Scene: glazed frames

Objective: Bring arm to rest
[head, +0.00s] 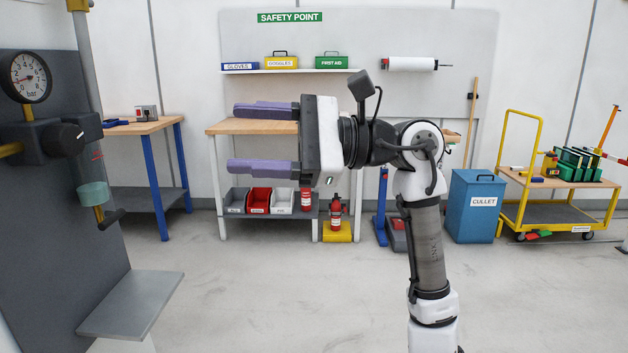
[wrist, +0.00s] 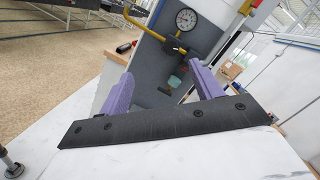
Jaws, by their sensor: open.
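My gripper (head: 245,138) is raised in the middle of the head view, pointing left. Its two purple fingers are wide apart with nothing between them. In the wrist view my gripper (wrist: 160,90) also shows open and empty, with the grey panel (wrist: 160,70) beyond the fingers. My arm rises from the bottom of the head view and bends left at the elbow. No finger visibly touches anything.
At the left, the grey panel (head: 60,220) carries a pressure gauge (head: 25,77), a black knob (head: 72,138) and a grey shelf (head: 130,304). A workbench (head: 235,127), a blue cullet bin (head: 474,206) and a yellow trolley (head: 520,215) stand behind. The floor between is clear.

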